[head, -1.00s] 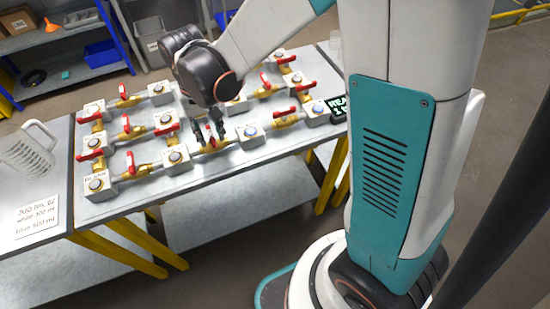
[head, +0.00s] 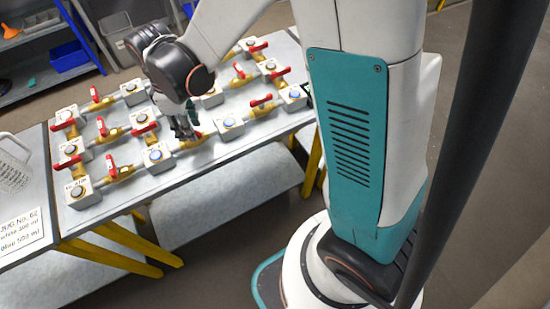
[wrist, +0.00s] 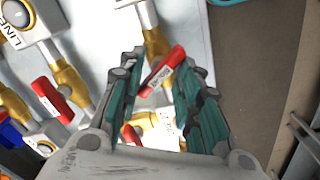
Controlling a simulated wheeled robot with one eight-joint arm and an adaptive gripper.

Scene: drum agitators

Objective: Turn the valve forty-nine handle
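Several brass valves with red lever handles stand in rows on the bench panel. My gripper (head: 183,126) is low over a valve in the front row, at its middle. In the wrist view my gripper (wrist: 160,64) is open, with a finger on each side of a red handle (wrist: 164,70). The handle lies slantwise between the fingers and bears a small white label too small to read. Whether a finger touches it I cannot tell. The brass valve body (wrist: 156,42) shows above the handle. No number forty-nine is legible on any valve.
Neighbouring red handles (head: 110,165) (head: 262,100) stand close along the pipes. White blocks with round buttons (head: 157,157) sit between the valves. My arm column blocks the right side.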

